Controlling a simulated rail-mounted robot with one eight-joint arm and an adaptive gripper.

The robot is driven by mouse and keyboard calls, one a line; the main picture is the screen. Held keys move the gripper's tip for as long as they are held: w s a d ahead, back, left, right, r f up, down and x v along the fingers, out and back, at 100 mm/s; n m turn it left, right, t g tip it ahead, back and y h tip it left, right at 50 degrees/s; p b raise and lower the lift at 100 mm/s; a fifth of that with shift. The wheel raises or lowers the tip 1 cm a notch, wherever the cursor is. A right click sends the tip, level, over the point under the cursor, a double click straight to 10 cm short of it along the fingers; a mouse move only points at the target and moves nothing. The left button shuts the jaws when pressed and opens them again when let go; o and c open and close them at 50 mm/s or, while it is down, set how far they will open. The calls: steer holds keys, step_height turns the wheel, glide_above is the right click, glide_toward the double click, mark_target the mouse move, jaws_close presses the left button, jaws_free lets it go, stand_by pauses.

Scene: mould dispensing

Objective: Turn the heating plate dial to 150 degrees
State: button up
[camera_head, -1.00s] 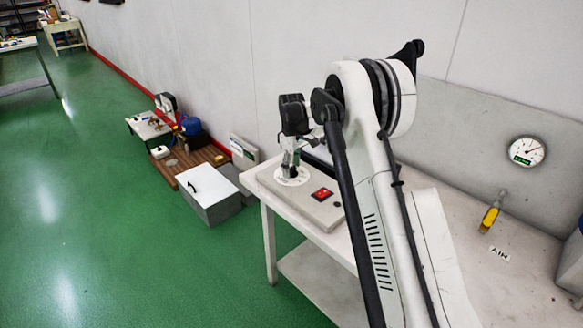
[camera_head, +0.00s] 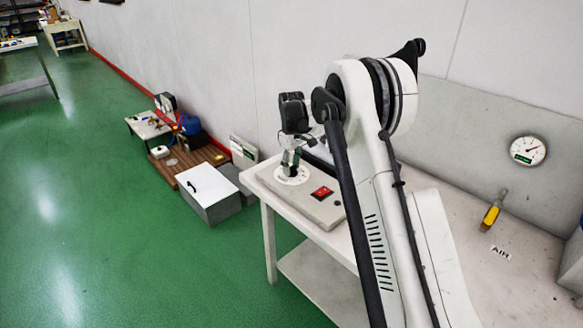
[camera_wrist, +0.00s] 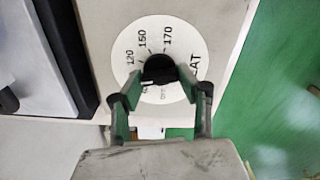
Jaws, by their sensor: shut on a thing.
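The heating plate (camera_head: 265,181) is a flat grey unit on the white bench, with a round white dial face (camera_head: 281,176) on top. In the wrist view the dial face (camera_wrist: 194,45) carries 120, 150 and 170 and part of the word HEAT. The black dial knob (camera_wrist: 157,68) sits at its middle. My gripper (camera_wrist: 160,84) is shut on the knob, one finger at each side, and it also shows above the dial in the head view (camera_head: 290,169). I cannot tell which number the knob points to; the fingers hide part of the face.
A red switch (camera_head: 321,193) is on the plate, right of the dial. The bench (camera_head: 540,262) holds a yellow bottle (camera_head: 491,216) and an AIR label (camera_head: 501,253) farther right. A gauge (camera_head: 528,150) is on the back panel. A white box (camera_head: 208,190) stands on the floor at left.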

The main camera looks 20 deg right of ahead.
mark_target(292, 166)
steer(key=m+b, duration=0.2)
steer(key=m, duration=0.5)
steer(key=m+b, duration=0.1)
steer(key=m, duration=0.2)
steer(key=shift+m, duration=0.4)
steer(key=shift+d+m+b, duration=0.1)
steer(key=shift+m+b, duration=0.35)
steer(key=shift+m, duration=1.45)
steer(key=o, duration=1.1)
steer(key=shift+o, duration=0.2)
steer(key=shift+r, duration=0.1)
step_height(292, 166, up, 12)
